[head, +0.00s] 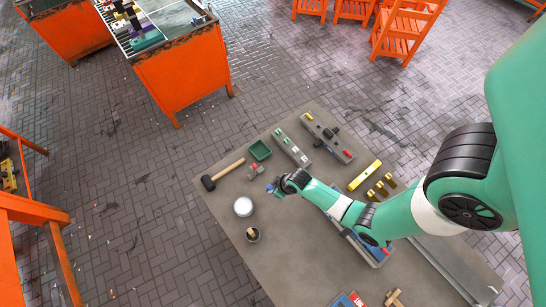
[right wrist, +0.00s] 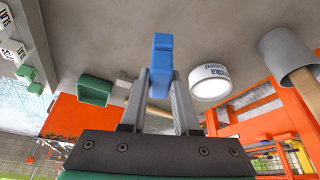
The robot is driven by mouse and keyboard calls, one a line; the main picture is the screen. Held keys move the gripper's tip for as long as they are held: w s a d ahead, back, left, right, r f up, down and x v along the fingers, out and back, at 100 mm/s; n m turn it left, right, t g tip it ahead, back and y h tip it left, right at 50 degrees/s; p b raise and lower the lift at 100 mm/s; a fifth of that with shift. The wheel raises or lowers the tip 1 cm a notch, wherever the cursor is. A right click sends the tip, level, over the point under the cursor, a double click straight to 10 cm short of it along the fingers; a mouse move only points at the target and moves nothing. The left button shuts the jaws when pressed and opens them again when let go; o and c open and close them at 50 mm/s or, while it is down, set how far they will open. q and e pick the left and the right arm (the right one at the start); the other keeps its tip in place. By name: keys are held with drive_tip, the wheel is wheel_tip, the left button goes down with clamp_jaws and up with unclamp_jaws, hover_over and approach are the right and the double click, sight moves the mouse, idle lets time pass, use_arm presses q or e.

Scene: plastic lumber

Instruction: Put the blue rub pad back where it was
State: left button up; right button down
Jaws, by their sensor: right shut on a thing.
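The blue rub pad (right wrist: 161,62) is a small blue block in the right wrist view. My right gripper (right wrist: 162,82) is shut on it, with a grey finger on each side. In the head view the right gripper (head: 277,187) is over the table (head: 290,260), near its middle left, and a bit of blue shows at its tip. I cannot tell whether the pad touches the table. My left gripper is not in view.
A white tin (head: 243,206), a dark cup (head: 252,234), a mallet (head: 222,174), a green tray (head: 260,150) and a small grey-and-red item (head: 255,171) surround the gripper. Grey racks (head: 291,147) and a yellow level (head: 365,175) lie farther off. The table's front left is mostly clear.

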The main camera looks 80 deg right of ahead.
drive_tip(key=shift+w+d+f+b, duration=0.1)
drive_tip(key=shift+f+b, duration=0.25)
drive_tip(key=shift+f, duration=0.55)
drive_tip(key=shift+w+d+f+b, duration=0.1)
drive_tip(key=shift+f+b, duration=0.2)
drive_tip(key=shift+f, duration=0.6)
drive_tip(key=shift+f, duration=0.25)
drive_tip(key=c, duration=0.7)
unclamp_jaws()
drive_tip(key=shift+r, duration=0.1)
drive_tip(key=shift+o, duration=0.2)
